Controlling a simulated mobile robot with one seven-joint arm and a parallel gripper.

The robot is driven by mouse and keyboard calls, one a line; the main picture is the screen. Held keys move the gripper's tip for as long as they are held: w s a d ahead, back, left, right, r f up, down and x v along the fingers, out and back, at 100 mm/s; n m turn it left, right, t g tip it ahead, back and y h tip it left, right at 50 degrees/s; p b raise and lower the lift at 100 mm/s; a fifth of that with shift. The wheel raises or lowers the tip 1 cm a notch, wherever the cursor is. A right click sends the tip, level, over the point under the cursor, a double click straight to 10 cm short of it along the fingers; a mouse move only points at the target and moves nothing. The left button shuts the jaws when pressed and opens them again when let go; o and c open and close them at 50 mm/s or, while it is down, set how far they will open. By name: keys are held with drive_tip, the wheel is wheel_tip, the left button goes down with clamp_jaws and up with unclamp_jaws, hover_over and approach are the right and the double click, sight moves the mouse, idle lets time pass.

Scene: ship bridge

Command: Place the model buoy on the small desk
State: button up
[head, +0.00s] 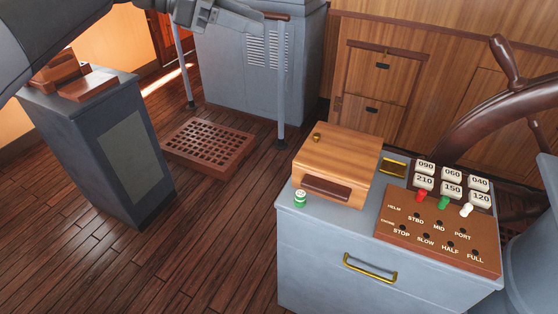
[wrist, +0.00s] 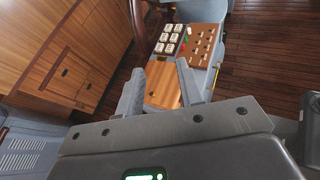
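A small green-and-white cylinder (head: 299,198), which looks like the model buoy, stands upright at the front left corner of a grey drawer cabinet (head: 330,255). It is beside the wooden box and I cannot make it out in the wrist view. I cannot tell for sure which furniture is the small desk. My gripper (wrist: 160,88) is open and empty in the wrist view, pointing from a distance towards the cabinet. In the head view part of my arm and gripper shows at the top left, well away from the cylinder.
A wooden box (head: 338,160) and a brown control panel (head: 440,230) with several pegs and number blocks cover much of the cabinet top. A ship's wheel (head: 490,115) rises behind. A dark pedestal (head: 100,150) and a floor grating (head: 208,144) are left, with clear floor between.

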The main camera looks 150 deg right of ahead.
approach(298, 194)
drive_tip(key=x, duration=1.1)
drive_tip(key=shift+w+d+f, duration=0.1)
drive_tip(key=shift+d+f, duration=0.05)
drive_tip(key=shift+f, duration=0.15)
drive_tip(key=c, duration=0.7)
drive_tip(key=shift+r, duration=0.15)
drive_tip(key=shift+r, duration=0.25)
drive_tip(key=w+d, duration=0.3)
drive_tip(key=d, duration=0.2)
drive_tip(key=w+d, duration=0.3)
drive_tip(key=d, duration=0.2)
drive_tip(key=w+d, duration=0.3)
drive_tip(key=d, duration=0.3)
drive_tip(key=shift+r, duration=0.35)
